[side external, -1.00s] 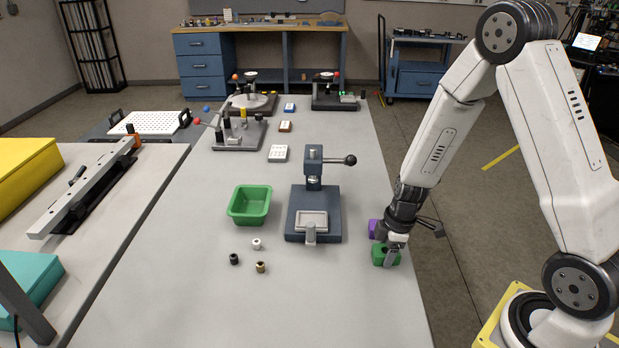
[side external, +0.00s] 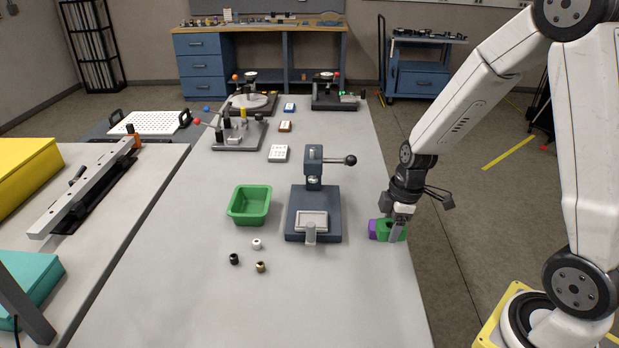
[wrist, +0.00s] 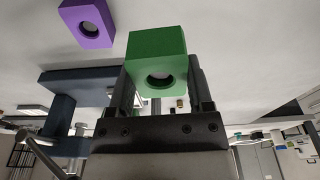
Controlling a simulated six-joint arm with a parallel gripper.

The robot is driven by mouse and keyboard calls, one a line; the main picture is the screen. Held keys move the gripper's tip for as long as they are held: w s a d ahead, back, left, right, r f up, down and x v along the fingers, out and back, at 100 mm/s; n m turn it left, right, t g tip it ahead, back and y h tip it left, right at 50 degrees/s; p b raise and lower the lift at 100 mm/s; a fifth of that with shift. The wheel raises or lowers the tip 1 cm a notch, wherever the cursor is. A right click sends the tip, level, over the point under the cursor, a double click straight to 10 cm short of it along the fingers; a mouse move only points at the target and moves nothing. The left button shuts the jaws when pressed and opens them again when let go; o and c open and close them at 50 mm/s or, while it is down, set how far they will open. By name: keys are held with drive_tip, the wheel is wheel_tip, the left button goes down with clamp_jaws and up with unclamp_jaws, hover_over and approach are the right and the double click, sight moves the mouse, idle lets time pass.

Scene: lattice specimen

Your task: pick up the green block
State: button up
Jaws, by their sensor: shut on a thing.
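The green block (side external: 393,231) is between the fingers of my gripper (side external: 399,222) near the right edge of the table in the side external view. My gripper is shut on it. In the wrist view the green block (wrist: 158,60) shows a round hole in its face and sits between the two fingers (wrist: 160,90). A purple block (side external: 373,229) with a similar hole (wrist: 87,22) is close to the left of the green block. The side view does not clearly show how far the green block is above the table.
A dark press with a lever (side external: 313,205) stands left of the blocks. A green bin (side external: 249,205) and several small cylinders (side external: 261,267) lie further left. The table's right edge (side external: 424,310) is close by. The front of the table (side external: 320,310) is clear.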

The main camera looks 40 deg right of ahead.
sight(391, 227)
drive_tip(key=shift+r, duration=1.1)
drive_tip(key=shift+r, duration=0.1)
wheel_tip(391, 227, up, 12)
drive_tip(key=f, duration=0.1)
drive_tip(key=w+a, duration=0.3)
drive_tip(key=w, duration=0.6)
drive_tip(key=w+a, duration=0.3)
drive_tip(key=w, duration=0.6)
drive_tip(key=shift+m, duration=0.4)
drive_tip(key=f, duration=1)
drive_tip(key=shift+w+a+f, duration=0.15)
drive_tip(key=shift+w+f, duration=0.05)
drive_tip(key=shift+f, duration=0.1)
drive_tip(key=shift+f, duration=0.2)
drive_tip(key=shift+f, duration=2.3)
